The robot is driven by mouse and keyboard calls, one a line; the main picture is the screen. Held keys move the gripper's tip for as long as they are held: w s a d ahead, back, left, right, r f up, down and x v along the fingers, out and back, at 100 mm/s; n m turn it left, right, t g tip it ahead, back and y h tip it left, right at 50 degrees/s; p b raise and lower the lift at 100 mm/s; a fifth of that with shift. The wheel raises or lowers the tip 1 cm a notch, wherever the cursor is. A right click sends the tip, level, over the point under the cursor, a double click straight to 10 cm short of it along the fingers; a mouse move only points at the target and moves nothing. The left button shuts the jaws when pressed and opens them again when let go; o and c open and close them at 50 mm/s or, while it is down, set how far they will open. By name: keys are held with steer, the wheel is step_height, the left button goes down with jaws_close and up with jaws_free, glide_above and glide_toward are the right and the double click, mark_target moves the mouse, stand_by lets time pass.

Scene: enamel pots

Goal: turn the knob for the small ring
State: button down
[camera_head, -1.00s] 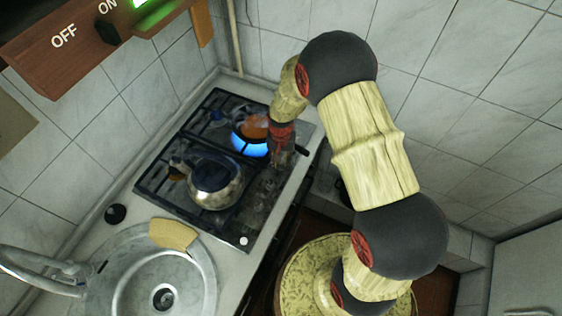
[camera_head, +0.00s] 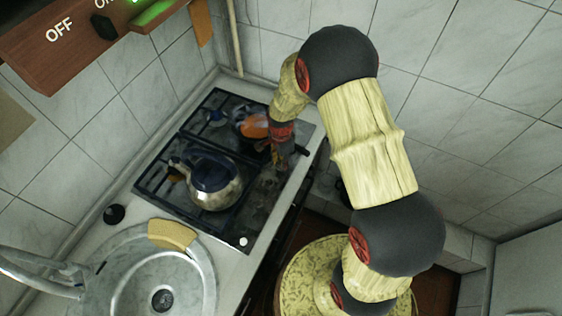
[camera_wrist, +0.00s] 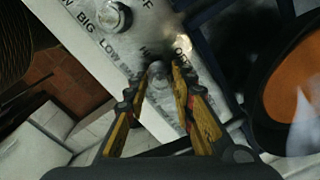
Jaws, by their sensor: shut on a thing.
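The gripped knob (camera_wrist: 158,72) is a small metal knob on the hob's pale control strip. My gripper (camera_wrist: 165,75) is shut on it, one yellow-and-black finger on each side. Lettering shows around the knob, partly hidden by the fingers. A second metal knob (camera_wrist: 114,17) stands to the upper left by the word BIG. In the head view my gripper (camera_head: 284,156) is at the hob's front right edge, and the knob there is hidden. A pot with orange contents (camera_head: 252,127) is on the ring behind the gripper, with no flame visible around it.
A shiny kettle (camera_head: 213,184) stands on the hob (camera_head: 160,197) left of my gripper. The sink (camera_head: 199,270) is at the lower left, with a tan pad (camera_head: 172,235) on its rim. Tiled walls close in behind and to the right.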

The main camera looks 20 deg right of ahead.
steer(key=shift+m, duration=1.1)
steer(key=shift+w, duration=0.1)
steer(key=c, duration=1.5)
jaws_free()
steer(key=shift+r, duration=0.15)
step_height(320, 180, up, 12)
steer(key=shift+f, duration=0.15)
